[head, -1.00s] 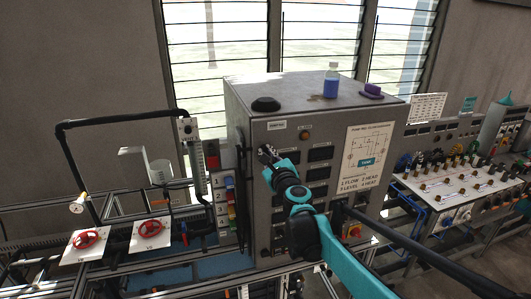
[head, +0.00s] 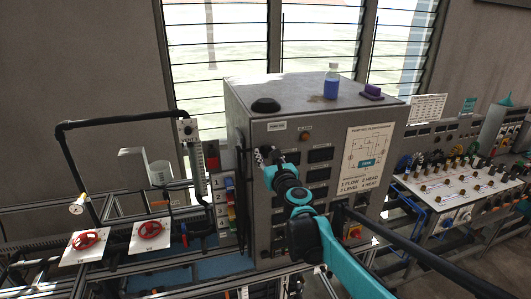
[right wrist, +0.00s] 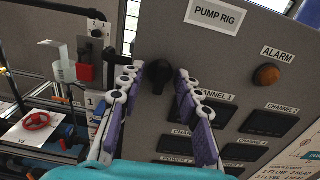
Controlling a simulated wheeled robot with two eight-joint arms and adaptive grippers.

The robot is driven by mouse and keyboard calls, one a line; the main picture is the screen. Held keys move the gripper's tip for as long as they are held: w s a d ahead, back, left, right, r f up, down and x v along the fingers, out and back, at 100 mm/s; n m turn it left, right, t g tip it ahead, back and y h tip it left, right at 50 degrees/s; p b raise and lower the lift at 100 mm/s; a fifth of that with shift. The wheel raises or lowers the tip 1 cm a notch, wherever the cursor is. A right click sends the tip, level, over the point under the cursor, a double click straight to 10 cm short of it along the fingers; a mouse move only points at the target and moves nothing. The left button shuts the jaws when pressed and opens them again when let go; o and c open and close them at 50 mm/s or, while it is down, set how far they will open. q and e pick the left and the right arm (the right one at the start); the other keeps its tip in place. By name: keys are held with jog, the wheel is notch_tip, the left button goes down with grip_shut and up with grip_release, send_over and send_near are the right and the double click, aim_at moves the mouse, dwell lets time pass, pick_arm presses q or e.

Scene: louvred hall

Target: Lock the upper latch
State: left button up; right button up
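The upper latch looks to be a black knob (right wrist: 157,75) on the left part of the grey pump rig panel (right wrist: 225,60), below the PUMP RIG label. My right gripper (right wrist: 159,84) is open, with its purple-padded fingers on either side of the black knob. In the wrist view I see gaps between the fingers and the knob, and cannot tell how far off it the tips are. In the head view my right gripper (head: 266,156) is at the panel's upper left and hides the knob. My left gripper is not in view.
An orange alarm lamp (right wrist: 267,75) and several dark displays sit right of the knob. Red valve wheels (head: 86,240) and black pipework (head: 120,119) are to the left.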

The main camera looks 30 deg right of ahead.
jog(key=p+v, duration=0.1)
jog(key=v, duration=0.5)
jog(key=shift+s+p, duration=0.3)
jog(key=shift+s, duration=0.05)
jog(key=shift+a, duration=0.1)
